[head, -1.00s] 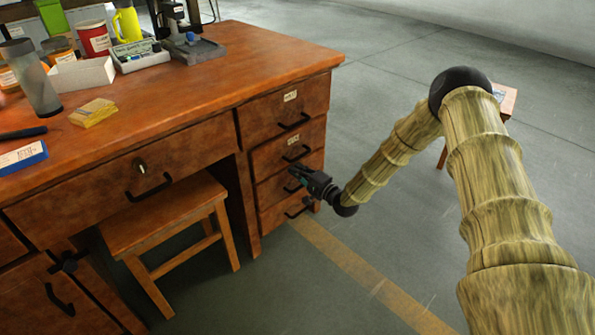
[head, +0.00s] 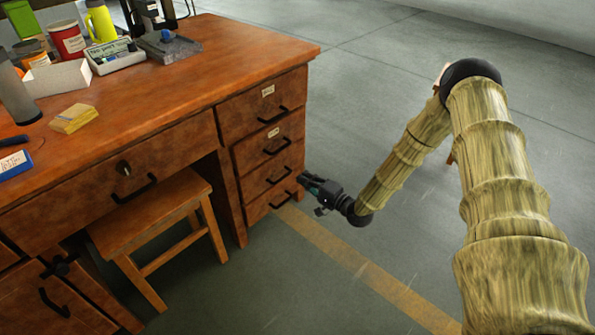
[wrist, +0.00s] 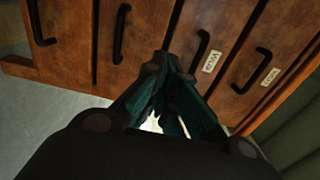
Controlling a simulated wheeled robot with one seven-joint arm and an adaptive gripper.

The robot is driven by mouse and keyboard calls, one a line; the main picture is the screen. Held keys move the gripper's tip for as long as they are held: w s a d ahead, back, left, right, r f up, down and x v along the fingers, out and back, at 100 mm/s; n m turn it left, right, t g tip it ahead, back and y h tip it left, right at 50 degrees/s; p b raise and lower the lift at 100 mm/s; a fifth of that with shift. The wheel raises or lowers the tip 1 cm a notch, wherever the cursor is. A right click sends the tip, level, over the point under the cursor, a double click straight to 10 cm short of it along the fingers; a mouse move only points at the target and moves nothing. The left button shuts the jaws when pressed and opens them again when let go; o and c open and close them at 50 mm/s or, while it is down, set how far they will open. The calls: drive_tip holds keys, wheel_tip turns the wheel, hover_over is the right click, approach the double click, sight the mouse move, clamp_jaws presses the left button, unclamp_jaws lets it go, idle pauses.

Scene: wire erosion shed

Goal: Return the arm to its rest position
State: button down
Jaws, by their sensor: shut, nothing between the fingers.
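My gripper (head: 306,181) is at the lower right of the desk, just right of its stack of drawers, in the head view. It is shut and empty. In the wrist view my gripper's fingertips (wrist: 163,62) meet in front of the drawer fronts. My arm bends at a dark elbow at the upper right and comes down to the gripper. The drawers (head: 268,149) have black handles and look shut.
The wooden desk (head: 240,55) fills the left, with a stool (head: 150,208) under it. Cups, a white box (head: 57,77) and a yellow pad (head: 73,118) stand on top.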

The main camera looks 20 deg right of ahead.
drive_tip(key=s+a+f+n+g+h, duration=0.25)
drive_tip(key=s+a+f+g, duration=0.2)
drive_tip(key=s+f, duration=0.4)
drive_tip(key=s+a+f+n+g+h, duration=0.1)
drive_tip(key=s+a+f+n+g, duration=0.35)
drive_tip(key=s, duration=0.75)
drive_tip(key=s+d+f+n+g+h, duration=0.1)
drive_tip(key=s+n+g+h, duration=0.2)
drive_tip(key=s, duration=1.1)
drive_tip(key=s+d+f+n+g+h, duration=0.15)
drive_tip(key=s+g, duration=0.25)
drive_tip(key=s, duration=1)
wheel_tip(320, 180, up, 32)
drive_tip(key=p, duration=3.1)
drive_tip(key=shift+w+a+r+n+p, duration=0.2)
drive_tip(key=shift+a+n+p, duration=0.1)
drive_tip(key=shift+a+n, duration=0.1)
